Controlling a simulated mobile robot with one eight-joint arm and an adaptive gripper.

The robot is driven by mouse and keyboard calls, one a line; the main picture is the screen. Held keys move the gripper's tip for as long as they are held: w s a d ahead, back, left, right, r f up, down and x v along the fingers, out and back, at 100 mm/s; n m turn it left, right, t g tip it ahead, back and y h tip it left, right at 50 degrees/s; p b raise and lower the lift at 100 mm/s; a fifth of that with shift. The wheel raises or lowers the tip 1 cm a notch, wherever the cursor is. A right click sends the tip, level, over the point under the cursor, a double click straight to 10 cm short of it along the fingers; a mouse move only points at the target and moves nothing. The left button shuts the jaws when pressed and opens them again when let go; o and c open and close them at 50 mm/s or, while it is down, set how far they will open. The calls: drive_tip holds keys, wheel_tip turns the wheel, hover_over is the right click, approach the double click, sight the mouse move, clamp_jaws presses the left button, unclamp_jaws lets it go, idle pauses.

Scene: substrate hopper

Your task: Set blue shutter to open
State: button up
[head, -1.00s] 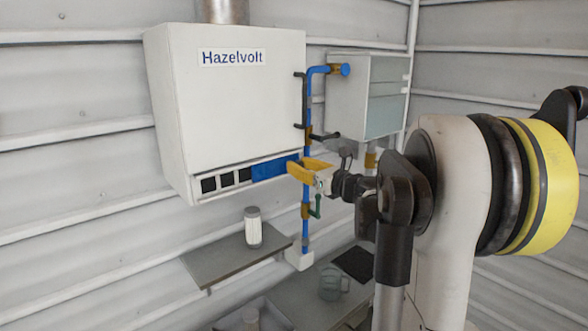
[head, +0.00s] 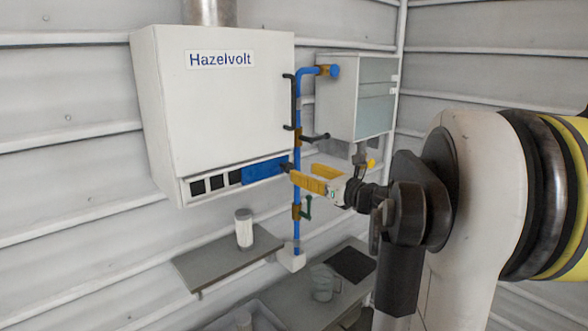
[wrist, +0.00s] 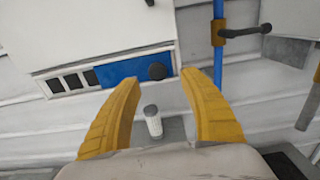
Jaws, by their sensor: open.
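The blue shutter (head: 264,170) is a flat blue panel in the lower front strip of the white Hazelvolt hopper (head: 220,110). It covers the strip's right part; dark square openings (head: 217,182) show uncovered to its left. The shutter also shows in the wrist view (wrist: 122,70), with a round black knob (wrist: 156,71) at its right end. My gripper (head: 304,176) has yellow fingers, spread apart and empty, to the right of the shutter. In the wrist view my gripper (wrist: 162,76) frames the knob between its fingertips, apparently without touching it.
A vertical blue pipe (head: 298,140) with black handles and a green lever (head: 308,208) runs beside my gripper. A grey wall cabinet (head: 340,95) hangs to the right. A white-and-grey canister (head: 244,230) stands on a shelf (head: 210,262) below. A clear jug (head: 322,283) stands lower.

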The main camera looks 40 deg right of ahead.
drive_tip(key=s, duration=0.5)
drive_tip(key=shift+s+d, duration=0.1)
idle(0.3)
drive_tip(key=s+a+f+n+g+y+b, duration=0.3)
drive_tip(key=a+f+n+g+b, duration=0.5)
drive_tip(key=a+f+n+b, duration=1.35)
drive_tip(key=s+a+f+n+g+h+b, duration=0.1)
drive_tip(key=s+a+f+n, duration=0.3)
drive_tip(key=f, duration=0.3)
drive_tip(key=s+a+f+n+g+h+b, duration=0.1)
drive_tip(key=s+a+f+n+b, duration=0.1)
drive_tip(key=s+a+f+n, duration=0.2)
drive_tip(key=s+a+f+n+h+b, duration=0.1)
drive_tip(key=s+a+f+n, duration=0.3)
drive_tip(key=f, duration=0.7)
drive_tip(key=shift+s+a+n+g+h+b, duration=0.35)
drive_tip(key=shift+n+b, duration=0.3)
drive_tip(key=shift+n, duration=0.4)
